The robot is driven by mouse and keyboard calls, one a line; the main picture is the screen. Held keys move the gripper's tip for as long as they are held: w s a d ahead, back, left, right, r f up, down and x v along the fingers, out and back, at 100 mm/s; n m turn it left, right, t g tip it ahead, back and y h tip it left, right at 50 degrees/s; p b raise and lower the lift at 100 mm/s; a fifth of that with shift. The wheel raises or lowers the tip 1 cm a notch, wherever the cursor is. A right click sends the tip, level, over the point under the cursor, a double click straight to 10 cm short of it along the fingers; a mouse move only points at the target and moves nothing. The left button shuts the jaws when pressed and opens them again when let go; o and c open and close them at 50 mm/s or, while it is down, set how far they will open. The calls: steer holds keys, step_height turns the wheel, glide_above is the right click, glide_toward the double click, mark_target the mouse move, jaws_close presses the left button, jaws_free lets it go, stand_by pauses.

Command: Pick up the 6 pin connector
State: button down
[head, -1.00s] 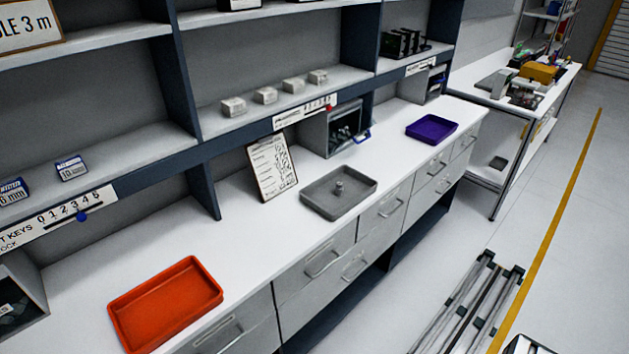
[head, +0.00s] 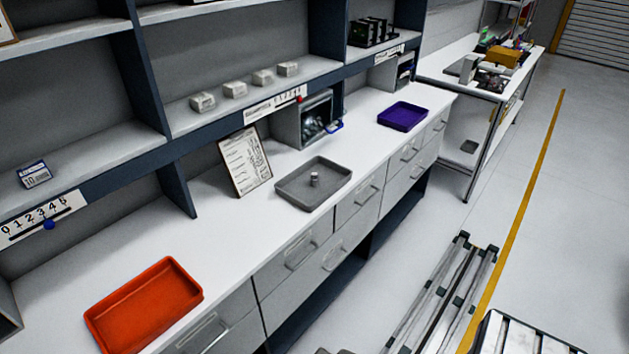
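A small silvery cylindrical part (head: 314,179) stands upright in the grey tray (head: 297,204) on the white bench. It may be a connector, but its pins are too small to make out. The grey bin (head: 304,127) behind the tray holds several dark and shiny pieces that I cannot tell apart. No other piece in view can be made out as a 6 pin connector. My gripper is not in view.
An orange tray (head: 146,305) and a purple tray (head: 402,116) on the bench look empty. A framed sheet (head: 246,162) leans by the grey tray. Several small white boxes (head: 235,90) sit on the shelf above. The bench between the orange and grey trays is clear.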

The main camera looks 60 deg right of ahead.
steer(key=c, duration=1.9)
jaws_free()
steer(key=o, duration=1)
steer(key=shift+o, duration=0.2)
